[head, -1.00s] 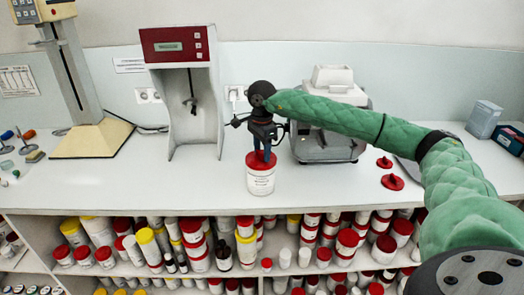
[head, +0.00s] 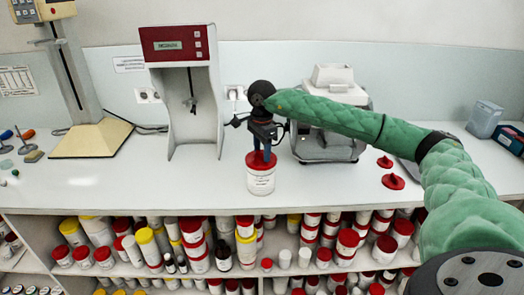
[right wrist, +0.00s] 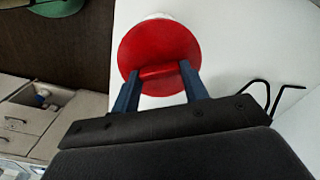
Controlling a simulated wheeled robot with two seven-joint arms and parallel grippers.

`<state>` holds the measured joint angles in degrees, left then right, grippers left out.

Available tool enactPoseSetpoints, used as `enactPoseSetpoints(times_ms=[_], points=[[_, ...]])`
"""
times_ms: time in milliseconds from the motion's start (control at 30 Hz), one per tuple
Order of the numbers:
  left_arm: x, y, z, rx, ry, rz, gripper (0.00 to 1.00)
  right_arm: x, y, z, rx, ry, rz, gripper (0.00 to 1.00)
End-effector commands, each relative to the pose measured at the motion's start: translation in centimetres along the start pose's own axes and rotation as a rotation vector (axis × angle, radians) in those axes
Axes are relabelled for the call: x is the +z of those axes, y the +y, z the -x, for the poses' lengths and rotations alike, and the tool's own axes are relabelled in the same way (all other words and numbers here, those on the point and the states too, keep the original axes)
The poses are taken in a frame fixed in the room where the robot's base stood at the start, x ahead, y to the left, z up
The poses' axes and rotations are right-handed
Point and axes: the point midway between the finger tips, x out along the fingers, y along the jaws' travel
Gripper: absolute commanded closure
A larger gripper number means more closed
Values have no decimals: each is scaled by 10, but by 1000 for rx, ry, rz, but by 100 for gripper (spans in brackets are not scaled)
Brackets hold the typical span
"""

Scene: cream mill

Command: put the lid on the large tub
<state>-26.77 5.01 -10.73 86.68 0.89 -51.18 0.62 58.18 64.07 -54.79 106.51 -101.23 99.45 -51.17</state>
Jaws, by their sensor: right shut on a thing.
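The large tub (head: 261,181) is white with a printed label and stands upright near the front edge of the bench in the head view. The red lid (head: 261,161) is at the tub's top, and my right gripper (head: 262,153) is above it. In the right wrist view the red lid (right wrist: 158,52) is a disc with a raised bar, and my right gripper's blue fingers (right wrist: 160,88) are shut on that bar. A bit of white shows behind the lid's far edge. I cannot tell whether the lid is fully seated. My left gripper is out of view.
Two red lids (head: 392,181) lie on the bench to the right. A grey machine (head: 328,130) and a red-topped mixer (head: 185,90) stand behind the tub. Shelves below hold many tubs.

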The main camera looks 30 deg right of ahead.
Motion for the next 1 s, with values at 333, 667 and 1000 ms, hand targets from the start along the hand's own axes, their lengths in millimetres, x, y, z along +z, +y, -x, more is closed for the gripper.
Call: enactPoseSetpoints(times_ms=[333,667,1000], points=[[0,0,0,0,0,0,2,0,0,0,0,0,0,30],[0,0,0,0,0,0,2,0,0,0,0,0,0,8],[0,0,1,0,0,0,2,0,0,2,0,0,0,8]])
